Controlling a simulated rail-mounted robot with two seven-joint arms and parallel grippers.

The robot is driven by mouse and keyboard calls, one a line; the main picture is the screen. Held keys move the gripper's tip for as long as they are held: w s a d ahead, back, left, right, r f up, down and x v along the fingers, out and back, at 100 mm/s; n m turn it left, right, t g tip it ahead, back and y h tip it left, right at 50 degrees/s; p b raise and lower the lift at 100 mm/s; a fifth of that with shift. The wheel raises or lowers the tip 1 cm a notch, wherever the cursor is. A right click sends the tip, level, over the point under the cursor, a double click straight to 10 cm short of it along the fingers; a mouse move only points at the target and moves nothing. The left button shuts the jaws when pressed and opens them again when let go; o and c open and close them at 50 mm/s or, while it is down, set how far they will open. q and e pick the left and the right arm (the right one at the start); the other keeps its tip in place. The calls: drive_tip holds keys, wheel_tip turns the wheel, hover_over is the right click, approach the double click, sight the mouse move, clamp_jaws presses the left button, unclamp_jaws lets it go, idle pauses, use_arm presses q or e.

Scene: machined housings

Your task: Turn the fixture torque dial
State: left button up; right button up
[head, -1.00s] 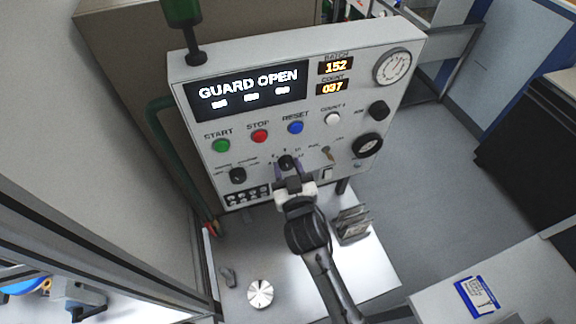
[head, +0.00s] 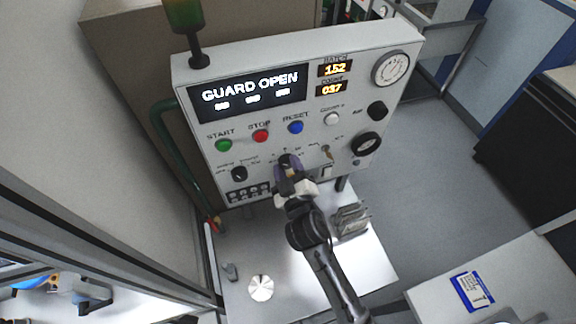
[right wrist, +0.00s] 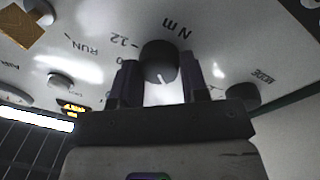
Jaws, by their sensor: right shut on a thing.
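The torque dial (head: 285,159) is a black round knob in the lower middle of the grey control panel, partly hidden by my right gripper in the head view. My right gripper (head: 289,167) reaches up to it from below and is shut on it. In the right wrist view the dial (right wrist: 160,61) sits between the two dark fingers (right wrist: 161,82), with "N m" and scale numbers printed around it. A light pointer line shows on its face. My left gripper is not in view.
The panel (head: 340,105) also carries START, STOP and RESET buttons, another black knob (head: 239,174), and gauges. Its display (head: 250,92) reads GUARD OPEN. Below, a silver disc (head: 261,288) and a grey metal block (head: 350,219) sit on the white table.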

idle(0.3)
drive_tip(key=o, duration=0.9)
drive_tip(key=shift+b+v, duration=1.45)
drive_tip(key=shift+v, duration=5.45)
